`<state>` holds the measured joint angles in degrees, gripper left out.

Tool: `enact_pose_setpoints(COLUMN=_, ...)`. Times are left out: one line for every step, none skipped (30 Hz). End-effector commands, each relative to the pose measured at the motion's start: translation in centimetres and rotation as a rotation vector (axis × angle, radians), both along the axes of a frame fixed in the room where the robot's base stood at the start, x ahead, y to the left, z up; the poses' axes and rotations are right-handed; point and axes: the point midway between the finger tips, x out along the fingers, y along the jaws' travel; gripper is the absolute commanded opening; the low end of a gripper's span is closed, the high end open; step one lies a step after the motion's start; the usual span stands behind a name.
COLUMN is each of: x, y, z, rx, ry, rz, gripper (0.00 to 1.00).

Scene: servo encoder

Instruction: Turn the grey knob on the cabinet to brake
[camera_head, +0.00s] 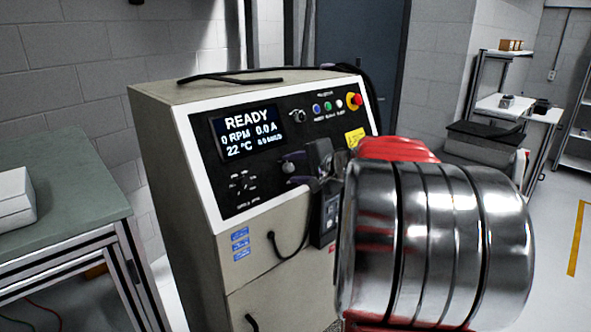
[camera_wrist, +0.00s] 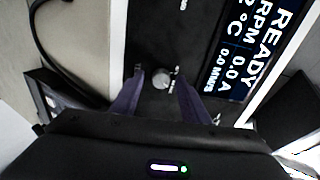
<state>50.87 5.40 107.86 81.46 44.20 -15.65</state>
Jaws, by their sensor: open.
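The cabinet (camera_head: 170,155) has a black front panel with a lit display (camera_head: 249,134) reading READY, 0 RPM, 0.0 A and 22 °C. A round grey knob (camera_wrist: 161,80) on the black panel shows between my fingertips in the wrist view. It also shows in the head view (camera_head: 288,168), below the display's right end, partly hidden by my gripper. My gripper (camera_wrist: 158,84) is open, with one purple finger on each side of the knob. I cannot tell whether either finger touches it. The small lettering is too small to read.
Another round knob (camera_head: 298,116), coloured buttons (camera_head: 328,106) and a red emergency button (camera_head: 355,100) sit right of the display. A green-topped bench (camera_head: 70,200) stands close at left.

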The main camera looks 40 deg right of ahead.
Motion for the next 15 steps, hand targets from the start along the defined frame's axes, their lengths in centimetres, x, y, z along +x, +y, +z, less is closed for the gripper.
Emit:
enact_pose_setpoints(x=-0.3, y=0.0, z=0.2, rx=-0.002, ry=-0.001, rz=-0.001, gripper=0.41)
enact_pose_setpoints(x=-0.5, y=0.0, z=0.3, rx=-0.002, ry=-0.001, rz=-0.001, gripper=0.41)
enact_pose_setpoints(x=-0.9, y=0.0, z=0.5, rx=-0.003, ry=-0.001, rz=-0.001, gripper=0.41)
enact_pose_setpoints(x=-1.2, y=0.0, z=0.6, rx=-0.003, ry=-0.001, rz=-0.001, gripper=0.41)
enact_pose_setpoints(x=-1.6, y=0.0, z=0.7, rx=-0.002, ry=-0.001, rz=-0.001, gripper=0.41)
enact_pose_setpoints(x=-2.1, y=0.0, z=0.9, rx=-0.002, ry=-0.001, rz=-0.002, gripper=0.41)
enact_pose_setpoints(x=-2.5, y=0.1, z=1.1, rx=-0.002, ry=-0.001, rz=-0.002, gripper=0.41)
enact_pose_setpoints(x=-3.0, y=0.1, z=1.3, rx=-0.002, ry=-0.002, rz=-0.003, gripper=0.41)
enact_pose_setpoints(x=-3.6, y=0.1, z=1.5, rx=-0.002, ry=-0.001, rz=-0.003, gripper=0.41)
enact_pose_setpoints(x=-4.1, y=0.1, z=1.7, rx=-0.002, ry=-0.001, rz=-0.003, gripper=0.41)
enact_pose_setpoints(x=-4.6, y=0.1, z=1.9, rx=-0.002, ry=-0.001, rz=-0.003, gripper=0.41)
enact_pose_setpoints(x=-5.3, y=0.2, z=2.2, rx=-0.002, ry=-0.001, rz=-0.004, gripper=0.41)
enact_pose_setpoints(x=-5.8, y=0.2, z=2.4, rx=-0.001, ry=-0.001, rz=-0.004, gripper=0.41)
enact_pose_setpoints(x=-6.3, y=0.2, z=2.6, rx=-0.003, ry=-0.001, rz=-0.004, gripper=0.41)
enact_pose_setpoints(x=-6.9, y=0.2, z=2.8, rx=-0.002, ry=-0.001, rz=-0.003, gripper=0.41)
